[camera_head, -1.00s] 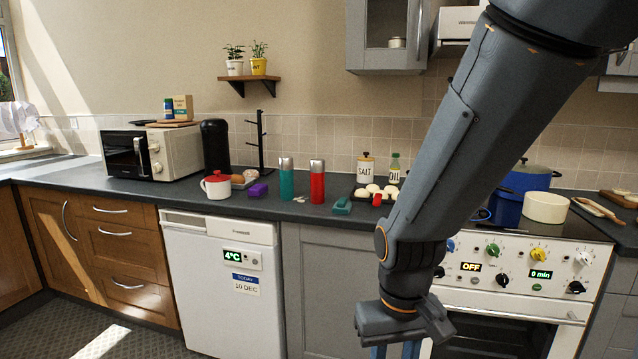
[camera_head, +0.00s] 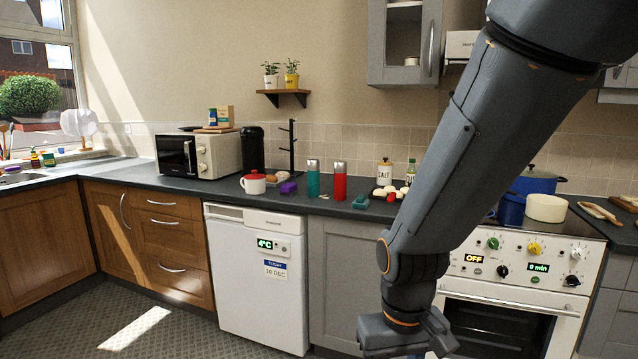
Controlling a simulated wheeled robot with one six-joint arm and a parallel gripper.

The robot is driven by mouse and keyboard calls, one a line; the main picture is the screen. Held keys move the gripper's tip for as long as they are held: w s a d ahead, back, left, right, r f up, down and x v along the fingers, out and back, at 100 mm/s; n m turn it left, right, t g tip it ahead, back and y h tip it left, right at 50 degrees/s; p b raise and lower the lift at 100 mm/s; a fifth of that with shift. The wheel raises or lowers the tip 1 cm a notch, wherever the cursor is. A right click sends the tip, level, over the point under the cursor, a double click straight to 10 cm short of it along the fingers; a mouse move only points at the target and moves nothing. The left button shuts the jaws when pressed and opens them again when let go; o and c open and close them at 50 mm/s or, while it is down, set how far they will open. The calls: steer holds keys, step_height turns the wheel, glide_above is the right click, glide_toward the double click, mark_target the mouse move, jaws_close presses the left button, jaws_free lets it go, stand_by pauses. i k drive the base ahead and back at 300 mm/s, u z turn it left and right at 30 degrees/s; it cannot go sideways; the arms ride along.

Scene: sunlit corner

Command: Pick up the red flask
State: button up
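The red flask (camera_head: 340,182) stands upright on the dark worktop (camera_head: 225,196), with a silver cap. A teal flask (camera_head: 313,180) of similar shape stands just to its left, a small gap between them. My gripper (camera_head: 408,350) hangs at the bottom of the view, in front of the cabinets and oven, well below and right of the red flask. Its fingers are cut off by the lower edge, so I cannot tell whether it is open or shut.
A red-lidded white mug (camera_head: 254,184) and a purple item (camera_head: 288,188) lie left of the flasks. A teal item (camera_head: 361,202) and a tray of pale round items, salt jar (camera_head: 384,171) and oil bottle stand to the right. A microwave (camera_head: 199,154) is further left. Floor is clear at lower left.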

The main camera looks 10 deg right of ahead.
mark_target(340, 166)
steer(key=u, duration=0.7)
steer(key=i, duration=2.25)
steer(key=z, duration=0.9)
